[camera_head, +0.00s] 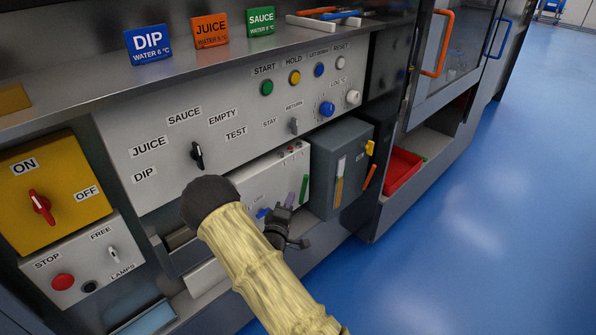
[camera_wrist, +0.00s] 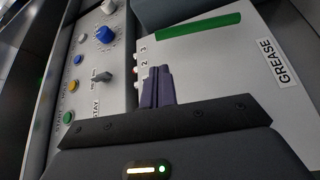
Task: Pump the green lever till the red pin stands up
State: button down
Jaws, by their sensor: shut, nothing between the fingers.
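The green lever (camera_head: 304,187) is a slim upright bar on the front of a white box below the main panel. In the wrist view the green lever (camera_wrist: 198,26) lies across the upper part, beside the label GREASE. My gripper (camera_head: 290,200) is just left of the lever in the head view. In the wrist view its purple-grey fingers (camera_wrist: 157,72) are together and empty, with a visible gap to the lever. Small red and pale pins (camera_wrist: 137,71) sit by the numbers 2 and 3; which one is the red pin, and whether it stands up, I cannot tell.
A blue lever or knob (camera_head: 264,213) is left of my gripper. A dark grey box (camera_head: 341,165) with a gauge and a yellow part stands close on the right. The panel above carries knobs and buttons, including a blue knob (camera_head: 327,109). The blue floor (camera_head: 480,210) is clear on the right.

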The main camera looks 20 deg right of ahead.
aim_at(297, 179)
jog(key=shift+a, duration=0.1)
jog(key=b+x, duration=0.1)
jog(key=x, duration=0.9)
jog(key=shift+a+f, duration=0.1)
dwell(0.5)
